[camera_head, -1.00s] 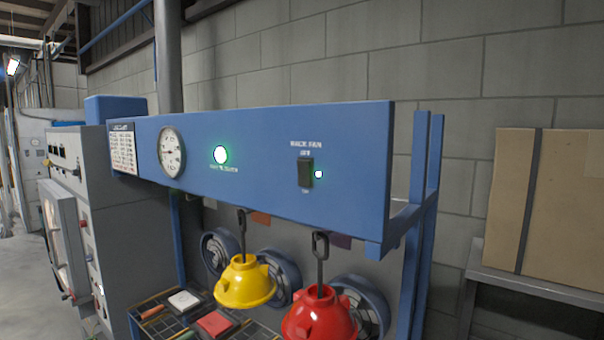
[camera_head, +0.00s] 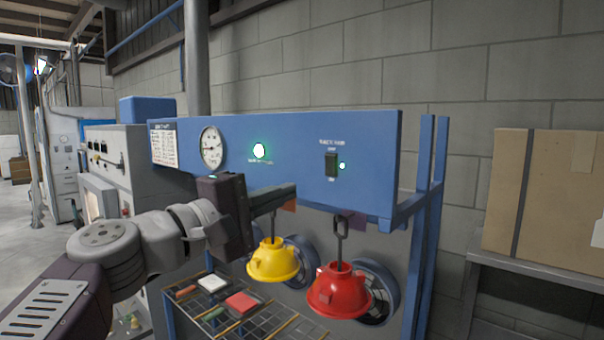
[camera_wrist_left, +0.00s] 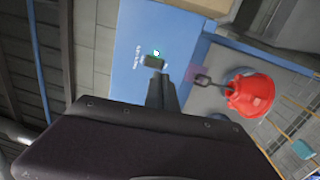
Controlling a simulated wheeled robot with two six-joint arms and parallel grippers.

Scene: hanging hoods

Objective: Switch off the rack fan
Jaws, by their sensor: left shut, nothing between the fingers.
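The rack fan switch (camera_head: 331,165) is a black rocker on the blue panel (camera_head: 375,160) of the rack. A lit white-green lamp (camera_head: 342,166) is just to its right. The switch also shows in the left wrist view (camera_wrist_left: 153,62), just beyond my fingertips. My left gripper (camera_head: 290,190) is shut and empty, in front of the panel's lower edge, left of and below the switch. In the head view it appears apart from the switch. My right gripper is not in view.
A yellow hood (camera_head: 272,262) and a red hood (camera_head: 338,292) hang on hooks below the panel. A round gauge (camera_head: 211,147) and a green-lit button (camera_head: 259,151) are left on the panel. A cardboard box (camera_head: 550,190) stands at the right.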

